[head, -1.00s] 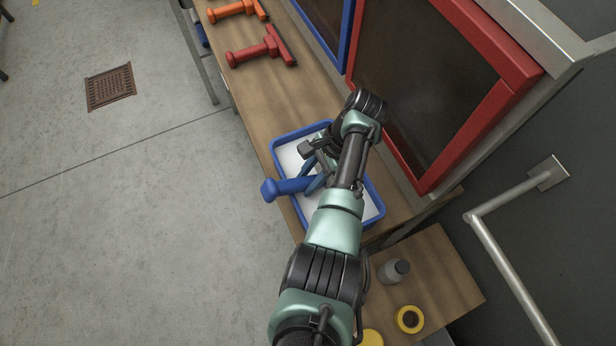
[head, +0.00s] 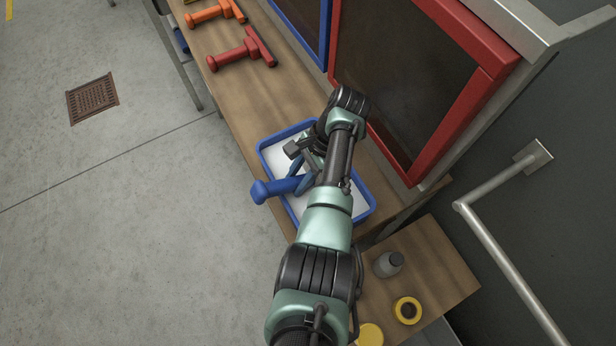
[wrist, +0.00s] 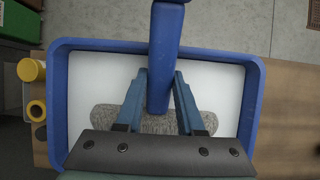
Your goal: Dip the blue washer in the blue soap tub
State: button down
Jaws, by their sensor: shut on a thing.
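The blue washer (head: 272,190) is in my gripper (head: 302,180). Its blue handle sticks out past the tub's left rim in the head view. In the wrist view the fingers (wrist: 160,76) are shut on the blue handle (wrist: 160,95), one on each side. The washer's grey fuzzy head (wrist: 103,118) lies across the white inside of the tub, partly hidden by my gripper. The blue soap tub (head: 283,136) stands on the wooden bench under my arm. Its rim also shows in the wrist view (wrist: 60,110). Whether the head touches the soap is hard to tell.
A red tool (head: 238,54) and an orange tool (head: 210,14) lie further up the bench (head: 228,95). A red-framed panel (head: 497,60) borders the bench on the right. A metal rail (head: 500,255) is at right.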

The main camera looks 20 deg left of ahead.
aim_at(287, 183)
jog(key=shift+s+f, duration=0.15)
jog(key=shift+s, duration=0.1)
jog(key=r+p, duration=0.5)
jog(key=shift+w+r+p, duration=0.2)
jog(key=shift+r+p, duration=0.15)
notch_tip(287, 183, up, 5)
jog(key=p, duration=0.4)
jog(key=shift+f, duration=0.2)
dwell(0.6)
notch_tip(287, 183, up, 4)
jog(key=p, duration=0.4)
jog(key=shift+p, duration=0.3)
